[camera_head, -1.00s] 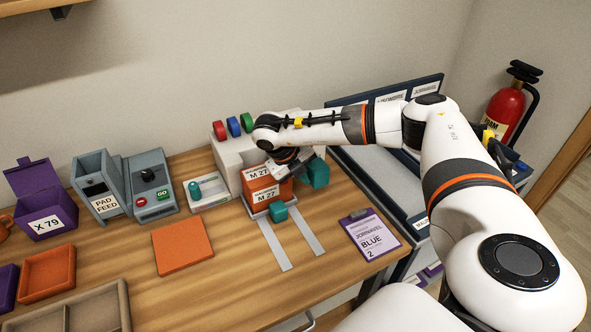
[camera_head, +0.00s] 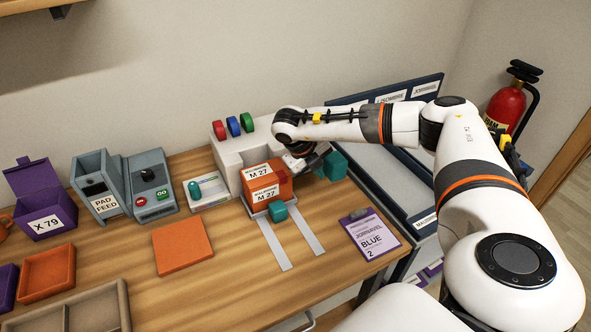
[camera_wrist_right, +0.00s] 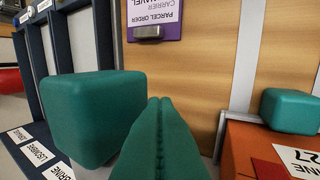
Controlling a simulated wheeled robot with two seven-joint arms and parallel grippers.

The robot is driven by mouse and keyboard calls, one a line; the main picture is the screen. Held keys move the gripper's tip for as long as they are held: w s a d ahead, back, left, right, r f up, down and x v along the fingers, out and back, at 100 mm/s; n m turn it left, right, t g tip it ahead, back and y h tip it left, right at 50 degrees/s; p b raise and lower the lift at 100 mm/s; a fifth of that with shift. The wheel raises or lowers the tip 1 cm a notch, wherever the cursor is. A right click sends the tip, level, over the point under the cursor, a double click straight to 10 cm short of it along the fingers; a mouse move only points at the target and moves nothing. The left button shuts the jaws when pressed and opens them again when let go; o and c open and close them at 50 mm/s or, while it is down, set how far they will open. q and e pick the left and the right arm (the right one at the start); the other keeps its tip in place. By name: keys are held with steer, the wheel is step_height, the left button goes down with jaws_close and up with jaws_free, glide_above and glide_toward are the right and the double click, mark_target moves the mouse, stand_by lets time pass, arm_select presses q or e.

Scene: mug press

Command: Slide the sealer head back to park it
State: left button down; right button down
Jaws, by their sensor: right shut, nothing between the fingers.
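The white sealer housing (camera_head: 240,152) stands against the wall, partly hidden by my right arm. A teal block (camera_head: 335,165), perhaps the sealer head's handle, is at its right; its mounting is hidden. The block is large at the left of the right wrist view (camera_wrist_right: 95,118). My right gripper (camera_head: 318,172) is shut and empty, between this block and an orange M 27 box (camera_head: 266,186). Its teal fingers (camera_wrist_right: 160,102) are pressed together beside the block; I cannot tell whether they touch it. My left gripper is not in view.
The box sits at the back of two grey rails (camera_head: 302,232), with a smaller teal knob (camera_head: 278,211) in front. A purple order clipboard (camera_head: 372,238) lies to the right. Blue-edged trays (camera_head: 400,185) stand beyond the table's right edge. An orange pad (camera_head: 182,246) lies left.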

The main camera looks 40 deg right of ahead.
steer(key=s+d+p+v, duration=0.1)
steer(key=p+v, duration=0.5)
steer(key=v, duration=0.3)
steer(key=shift+w+d+r, duration=0.25)
steer(key=shift+w+r, duration=0.05)
steer(key=shift+r, duration=0.2)
stand_by(0.4)
